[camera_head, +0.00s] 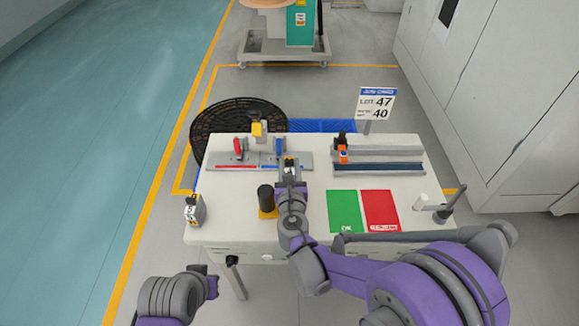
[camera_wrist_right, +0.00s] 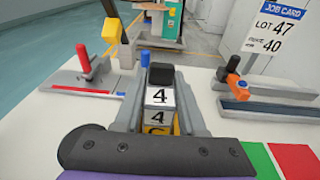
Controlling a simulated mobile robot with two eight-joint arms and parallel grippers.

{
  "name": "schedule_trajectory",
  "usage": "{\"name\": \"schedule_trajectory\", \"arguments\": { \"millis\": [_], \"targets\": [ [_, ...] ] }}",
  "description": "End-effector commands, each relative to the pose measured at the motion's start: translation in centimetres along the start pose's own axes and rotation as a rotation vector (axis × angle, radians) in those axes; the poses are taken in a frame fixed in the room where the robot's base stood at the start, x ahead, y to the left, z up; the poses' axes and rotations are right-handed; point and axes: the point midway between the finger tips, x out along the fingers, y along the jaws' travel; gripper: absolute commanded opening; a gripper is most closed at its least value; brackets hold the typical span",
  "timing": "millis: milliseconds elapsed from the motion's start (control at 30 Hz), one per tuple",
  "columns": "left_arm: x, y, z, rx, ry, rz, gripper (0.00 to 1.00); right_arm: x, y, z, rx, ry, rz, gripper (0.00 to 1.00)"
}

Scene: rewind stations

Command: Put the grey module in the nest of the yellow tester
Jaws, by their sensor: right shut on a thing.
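My right gripper (camera_head: 290,178) is shut on a small block with a black top (camera_wrist_right: 161,73), white faces marked 4 and a yellow part below. The block shows in the head view (camera_head: 289,163) over the grey fixture with red and blue posts; I cannot tell whether it touches the fixture. Its sides are hidden by the fingers. A yellow-headed device (camera_head: 257,128), possibly the tester, stands behind that fixture and shows in the wrist view (camera_wrist_right: 111,30). I see no clear nest. My left gripper (camera_head: 212,286) is low in front of the table, its jaw opening unclear.
A similar grey and yellow block (camera_head: 194,209) stands at the table's left edge. A black cylinder (camera_head: 266,195) is beside my right gripper. Green (camera_head: 345,210) and red (camera_head: 380,209) mats lie to the right. A rail with an orange part (camera_head: 342,155) and a job card (camera_head: 375,103) are behind.

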Motion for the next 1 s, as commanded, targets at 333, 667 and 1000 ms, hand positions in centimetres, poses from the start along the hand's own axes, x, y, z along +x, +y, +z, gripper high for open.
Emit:
{"name": "schedule_trajectory", "arguments": {
  "millis": [333,667,1000],
  "targets": [
    [0.3,0.0,0.2,0.000,-0.001,0.000,0.00,0.0,0.0,-0.4,-0.001,0.000,0.000,0.00],
    [0.2,0.0,0.2,0.000,-0.001,0.000,0.00,0.0,0.0,-0.3,0.000,0.000,0.000,0.70],
    [0.1,0.0,0.1,0.000,-0.001,0.000,0.00,-1.6,0.0,0.0,0.000,0.000,0.001,0.70]
  ]
}}
